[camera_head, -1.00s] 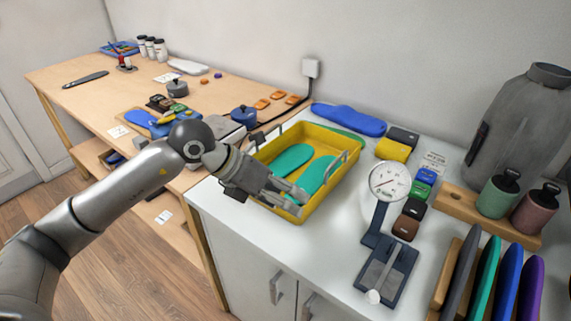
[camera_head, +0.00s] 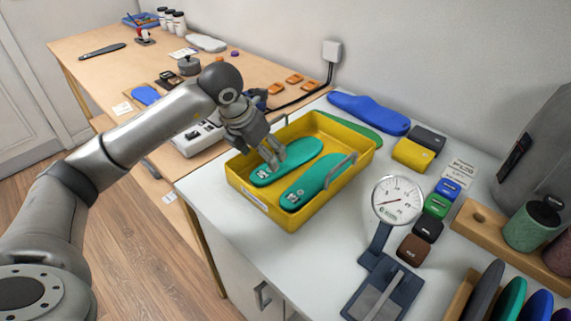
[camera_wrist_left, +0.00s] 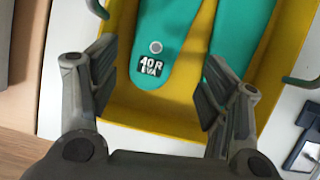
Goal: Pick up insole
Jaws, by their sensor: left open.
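Two teal insoles lie side by side in a yellow tray (camera_head: 273,211) on the white counter. The left insole (camera_head: 299,155) is under my left gripper (camera_head: 275,166), which is open and points down at its near end. In the left wrist view the left insole (camera_wrist_left: 157,50) carries a "40 R EVA" label, and its end lies between the spread fingers of my left gripper (camera_wrist_left: 150,92). The right insole (camera_head: 318,178) lies beside it; its end (camera_wrist_left: 235,45) is partly behind a finger in the wrist view. My right gripper is not in view.
A blue insole (camera_head: 369,113) lies behind the tray. A wooden bench (camera_head: 140,75) with tools is at left.

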